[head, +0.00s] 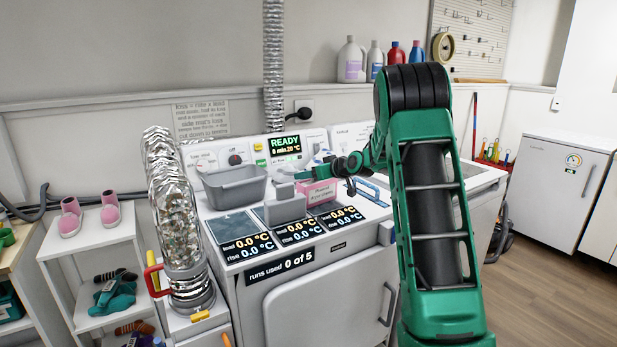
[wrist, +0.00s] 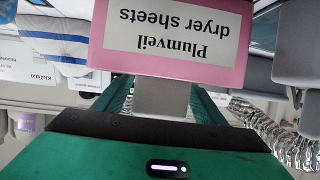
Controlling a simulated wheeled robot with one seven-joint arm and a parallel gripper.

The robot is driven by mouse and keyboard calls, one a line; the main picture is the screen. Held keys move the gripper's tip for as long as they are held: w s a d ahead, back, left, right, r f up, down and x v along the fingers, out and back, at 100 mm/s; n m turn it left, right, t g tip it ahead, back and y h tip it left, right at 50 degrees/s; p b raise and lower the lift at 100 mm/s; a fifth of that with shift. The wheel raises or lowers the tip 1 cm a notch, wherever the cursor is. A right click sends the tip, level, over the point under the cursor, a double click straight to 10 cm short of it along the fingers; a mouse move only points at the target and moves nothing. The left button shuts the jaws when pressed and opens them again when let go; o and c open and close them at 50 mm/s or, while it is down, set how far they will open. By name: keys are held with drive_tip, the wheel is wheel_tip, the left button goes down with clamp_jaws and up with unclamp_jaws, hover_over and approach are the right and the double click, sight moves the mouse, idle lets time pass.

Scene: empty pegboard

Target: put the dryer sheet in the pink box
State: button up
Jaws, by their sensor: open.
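The pink box (head: 318,192) stands on the machine's top, right of the grey bin. In the wrist view the pink box (wrist: 92,52) is close, upside down, with a white label reading "Plumveil dryer sheets". It partly covers a grey block (wrist: 160,100), which seems to be a finger of mine. My gripper (head: 300,183) is open, just left of and close beside the pink box in the head view. Whether it touches the box, I cannot tell. I cannot make out a separate dryer sheet in either view.
A grey bin (head: 234,190) and flat panels with temperature readouts (head: 300,230) lie left of and in front of the box. A silver duct (head: 172,210) rises at the left. A blue-handled item (head: 370,188) lies to the right. Bottles (head: 352,62) stand behind.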

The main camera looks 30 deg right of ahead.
drive_tip(key=v, duration=1.1)
drive_tip(key=s+a+f+m+g, duration=0.2)
drive_tip(key=s+a+f+g, duration=0.1)
drive_tip(key=s, duration=1.3)
drive_tip(key=s+a+f+m+g+h, duration=0.1)
drive_tip(key=s+a+f+m+g, duration=0.2)
drive_tip(key=s, duration=1.3)
drive_tip(key=s+a+f+m+g, duration=0.3)
drive_tip(key=s+a+g, duration=0.4)
drive_tip(key=s, duration=0.9)
drive_tip(key=shift+s+f+h, duration=0.3)
drive_tip(key=shift+s+f, duration=0.1)
drive_tip(key=shift+f, duration=0.05)
